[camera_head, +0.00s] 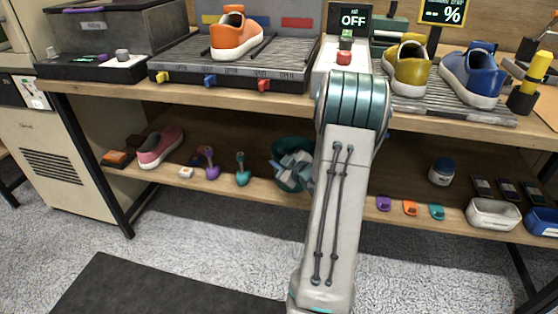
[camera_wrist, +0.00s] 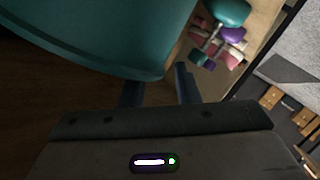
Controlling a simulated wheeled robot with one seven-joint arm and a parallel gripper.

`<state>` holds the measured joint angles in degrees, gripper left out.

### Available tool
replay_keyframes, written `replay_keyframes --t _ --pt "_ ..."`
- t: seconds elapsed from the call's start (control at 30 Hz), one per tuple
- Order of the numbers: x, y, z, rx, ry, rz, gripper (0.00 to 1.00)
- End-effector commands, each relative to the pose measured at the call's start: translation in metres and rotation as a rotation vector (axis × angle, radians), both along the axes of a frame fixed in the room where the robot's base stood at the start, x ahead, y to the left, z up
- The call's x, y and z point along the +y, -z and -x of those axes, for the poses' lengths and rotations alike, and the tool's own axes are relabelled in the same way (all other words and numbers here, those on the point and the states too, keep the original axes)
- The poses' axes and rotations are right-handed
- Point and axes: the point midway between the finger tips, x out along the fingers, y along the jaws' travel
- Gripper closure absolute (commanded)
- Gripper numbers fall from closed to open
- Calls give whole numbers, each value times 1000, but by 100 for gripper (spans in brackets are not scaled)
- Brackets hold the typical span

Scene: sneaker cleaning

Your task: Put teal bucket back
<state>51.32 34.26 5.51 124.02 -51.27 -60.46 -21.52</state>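The teal bucket (camera_head: 281,181) is on or just above the lower shelf, left of my forearm, which partly covers it. Pale grey-blue block-like pieces show at its opening; I cannot tell whether they are contents. In the wrist view the bucket (camera_wrist: 85,40) fills the upper left, very close. My gripper (camera_wrist: 158,88) has its two dark fingers apart at the bucket's lower right edge. The left finger's tip is partly hidden by the bucket, and the right finger is just outside its edge. I cannot tell whether they clamp the wall.
On the lower shelf (camera_head: 255,195), a teal brush (camera_head: 242,171), a purple brush (camera_head: 209,165) and a pink shoe (camera_head: 161,147) stand left of the bucket. A jar (camera_head: 441,172) and white bin (camera_head: 493,214) are right. The upper shelf (camera_head: 200,95) overhangs.

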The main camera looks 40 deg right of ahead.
Motion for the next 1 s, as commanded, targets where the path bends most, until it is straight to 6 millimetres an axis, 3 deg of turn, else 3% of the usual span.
replay_keyframes --t 0.17,0.4,0.6,0.83,1.0 --pt "-1 -7 21 1 3 2 71" --pt "1 -19 73 1 4 0 71" --pt "2 -25 105 0 3 1 71" --pt "3 -27 117 1 0 1 71" --pt "9 -29 107 56 17 9 71"
